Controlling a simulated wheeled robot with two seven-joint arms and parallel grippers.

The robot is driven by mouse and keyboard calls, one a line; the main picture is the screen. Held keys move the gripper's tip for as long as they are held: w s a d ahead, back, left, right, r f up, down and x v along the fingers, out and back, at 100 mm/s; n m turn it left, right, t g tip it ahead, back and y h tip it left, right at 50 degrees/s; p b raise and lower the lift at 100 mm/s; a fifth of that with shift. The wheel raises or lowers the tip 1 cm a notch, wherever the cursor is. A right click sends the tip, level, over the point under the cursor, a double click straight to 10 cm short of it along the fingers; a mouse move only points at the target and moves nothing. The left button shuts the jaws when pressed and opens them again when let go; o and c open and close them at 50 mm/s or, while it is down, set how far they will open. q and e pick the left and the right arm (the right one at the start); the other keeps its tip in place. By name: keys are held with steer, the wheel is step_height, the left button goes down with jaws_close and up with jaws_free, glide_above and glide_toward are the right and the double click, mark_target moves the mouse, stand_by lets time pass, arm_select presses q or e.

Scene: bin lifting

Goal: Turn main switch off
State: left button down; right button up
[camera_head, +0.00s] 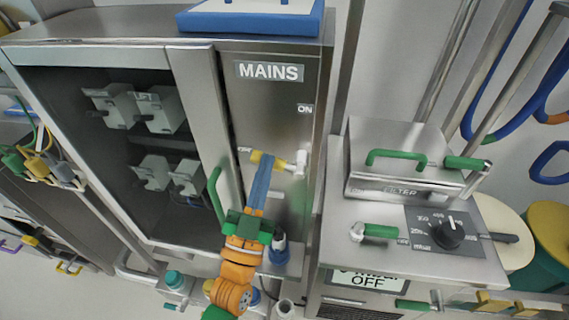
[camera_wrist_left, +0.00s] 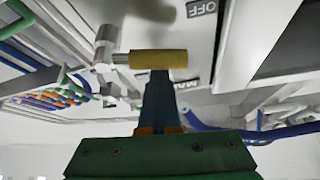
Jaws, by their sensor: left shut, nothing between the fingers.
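The main switch is a lever with a yellow grip (camera_head: 266,160) on the steel panel under the MAINS sign (camera_head: 270,71). Its grip lies roughly level, pointing left from a metal pivot (camera_head: 300,163). An ON label (camera_head: 305,109) is above the pivot. My left gripper (camera_head: 264,168) is shut, with blue fingers and nothing held. Its fingertips are at the yellow grip; I cannot tell if they touch. In the left wrist view, the yellow grip (camera_wrist_left: 158,59) crosses just beyond the shut fingertips (camera_wrist_left: 158,75). An OFF label (camera_wrist_left: 203,8) also shows there.
An open cabinet bay with grey breakers (camera_head: 160,108) is left of the panel, with a green handle (camera_head: 215,195) between. A steel filter box (camera_head: 400,165) and a black dial (camera_head: 448,233) stand on the unit at right. A blue-edged tray (camera_head: 250,20) sits on top.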

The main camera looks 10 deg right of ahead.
arm_select(q)
steer(key=shift+a+f+n+t+y+b, duration=0.2)
steer(key=shift+f+n+t+y+b, duration=0.1)
steer(key=shift+f+n+y, duration=0.6)
steer(key=shift+r, duration=0.15)
